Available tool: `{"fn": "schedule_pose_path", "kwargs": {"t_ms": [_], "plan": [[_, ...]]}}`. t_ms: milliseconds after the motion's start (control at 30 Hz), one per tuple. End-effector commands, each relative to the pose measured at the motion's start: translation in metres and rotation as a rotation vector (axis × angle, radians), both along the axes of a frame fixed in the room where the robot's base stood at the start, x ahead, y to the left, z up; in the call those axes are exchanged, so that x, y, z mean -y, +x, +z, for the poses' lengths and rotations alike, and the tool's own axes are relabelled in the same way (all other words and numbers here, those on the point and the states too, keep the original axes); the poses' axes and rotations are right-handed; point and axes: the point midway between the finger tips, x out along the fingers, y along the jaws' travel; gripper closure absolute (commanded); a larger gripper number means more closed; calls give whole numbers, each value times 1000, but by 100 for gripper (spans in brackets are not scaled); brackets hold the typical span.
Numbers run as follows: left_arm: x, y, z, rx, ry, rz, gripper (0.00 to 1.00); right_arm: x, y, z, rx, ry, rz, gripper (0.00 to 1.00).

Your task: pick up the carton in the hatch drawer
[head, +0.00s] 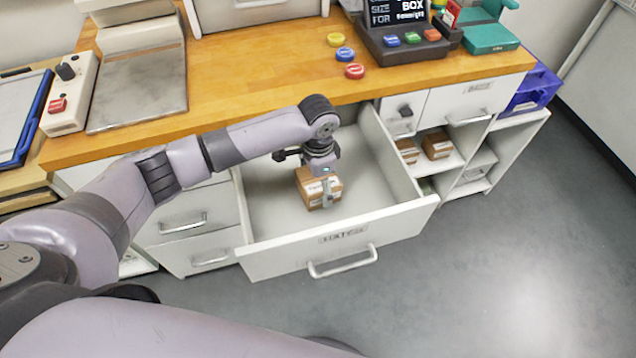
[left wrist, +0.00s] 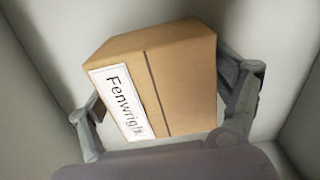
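The carton (head: 312,186) is a small brown cardboard box with a white label, in the open hatch drawer (head: 270,200). In the left wrist view the carton (left wrist: 180,85) looks tilted, with the label reading "Fenwright" on its left face. My left gripper (head: 326,186) points down into the drawer at the carton. Its fingers (left wrist: 165,100) lie on either side of the carton, close to it; their tips are partly hidden, so I cannot tell whether they press on it. The carton appears to be at the drawer floor. My right gripper is not in view.
The wooden counter (head: 250,75) overhangs the drawer's back. On it are coloured discs (head: 345,54), a button console (head: 405,45) and a grey plate (head: 140,90). More cartons (head: 437,145) sit on a shelf right of the drawer. A purple crate (head: 533,88) stands at far right.

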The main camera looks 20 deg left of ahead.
Motion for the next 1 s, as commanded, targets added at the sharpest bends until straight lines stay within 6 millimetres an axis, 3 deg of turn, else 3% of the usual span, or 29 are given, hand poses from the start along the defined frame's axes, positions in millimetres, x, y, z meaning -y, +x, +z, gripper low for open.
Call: {"fn": "schedule_pose_path", "kwargs": {"t_ms": [633,1000], "plan": [[0,0,0,0,0,0,60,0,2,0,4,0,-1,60],[0,1,7,1,0,0,61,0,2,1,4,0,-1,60]]}}
